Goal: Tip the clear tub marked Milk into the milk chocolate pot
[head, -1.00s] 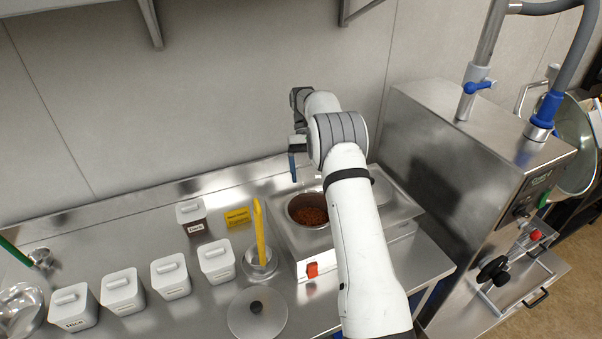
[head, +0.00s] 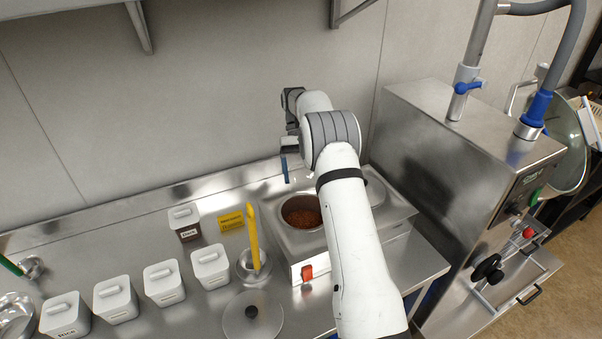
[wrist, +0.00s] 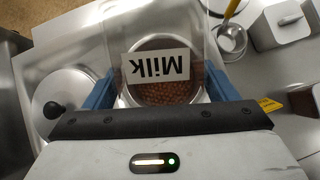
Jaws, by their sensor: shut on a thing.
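My gripper (wrist: 158,92) is shut on the clear tub (wrist: 205,48). Its blue fingers are on either side of the tub, and its white label (wrist: 158,66) reads Milk, upside down in the wrist view. The tub is hard to make out in the head view, where my gripper (head: 285,165) hangs above and behind the pot. The milk chocolate pot (head: 302,212) sits open in the steel warmer with brown pieces in it. In the wrist view the brown pieces (wrist: 165,92) show beyond and through the tub. I cannot tell whether the tub holds anything.
A second, lidded pot (wrist: 68,100) sits in the warmer. A yellow spatula (head: 253,235) stands in a small steel pot left of the warmer. A loose lid (head: 252,318), a yellow sign (head: 231,221), a tub marked Dark (head: 187,224) and several white-lidded tubs (head: 164,283) stand leftward. A steel machine (head: 455,160) stands right.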

